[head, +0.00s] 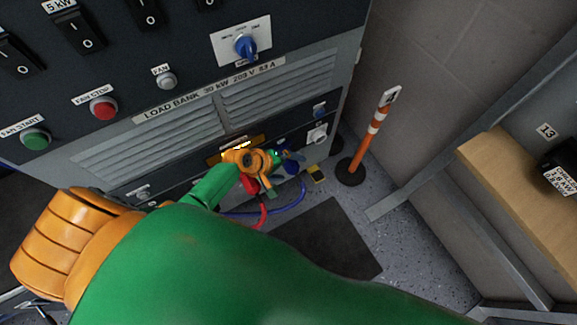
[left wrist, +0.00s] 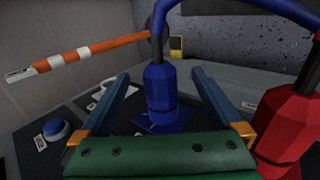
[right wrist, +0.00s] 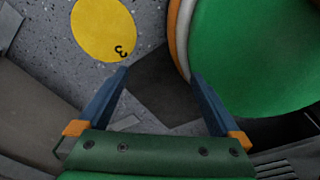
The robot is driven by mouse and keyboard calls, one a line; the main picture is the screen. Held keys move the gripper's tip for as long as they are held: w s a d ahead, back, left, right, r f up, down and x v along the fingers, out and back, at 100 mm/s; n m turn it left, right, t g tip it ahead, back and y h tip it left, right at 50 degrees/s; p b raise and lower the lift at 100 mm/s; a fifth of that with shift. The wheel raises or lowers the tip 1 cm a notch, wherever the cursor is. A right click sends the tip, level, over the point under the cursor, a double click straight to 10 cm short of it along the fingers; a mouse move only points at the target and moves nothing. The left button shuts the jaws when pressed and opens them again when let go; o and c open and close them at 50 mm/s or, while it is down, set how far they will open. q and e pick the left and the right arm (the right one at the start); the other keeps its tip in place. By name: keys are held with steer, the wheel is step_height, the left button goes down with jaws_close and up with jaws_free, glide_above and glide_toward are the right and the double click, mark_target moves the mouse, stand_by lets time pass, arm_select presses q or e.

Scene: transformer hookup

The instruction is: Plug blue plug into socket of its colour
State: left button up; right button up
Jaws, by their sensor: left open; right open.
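The blue plug (left wrist: 161,92) stands between the fingers of my left gripper (left wrist: 161,73), which is open with a gap on both sides. Its front end meets a blue square socket flange (left wrist: 168,121); how deep it sits I cannot tell. A blue cable arcs from its back end. In the head view the blue plug (head: 291,168) is at the lower panel, just right of my left gripper (head: 274,164). A red plug (left wrist: 288,125) is to the right in the left wrist view. My right gripper (right wrist: 158,75) is open and empty, seen only in the right wrist view.
The load bank cabinet (head: 190,125) fills the head view's upper left. An orange-white post (head: 371,140) stands on the floor to its right. A wooden bench (head: 505,180) is at far right. A yellow floor disc marked 3 (right wrist: 104,28) shows in the right wrist view.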

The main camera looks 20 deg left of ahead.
steer(key=shift+a, duration=0.15)
arm_select(q)
steer(key=shift+s+a+r+p, duration=0.25)
steer(key=shift+r+p, duration=0.35)
steer(key=shift+p, duration=0.15)
steer(key=shift+s+r+p, duration=0.15)
steer(key=shift+r+p, duration=0.1)
steer(key=shift+p, duration=0.1)
steer(key=shift+p+v, duration=1)
steer(key=shift+v, duration=0.05)
steer(key=shift+s+a+r+p, duration=0.3)
steer(key=shift+r+p, duration=0.2)
steer(key=shift+p, duration=0.15)
steer(key=shift+p+v, duration=0.7)
steer(key=shift+v, duration=0.15)
arm_select(e)
step_height(320, 180, up, 7)
steer(key=shift+s+a, duration=0.3)
steer(key=shift+a, duration=0.05)
arm_select(q)
steer(key=shift+s+a, duration=0.1)
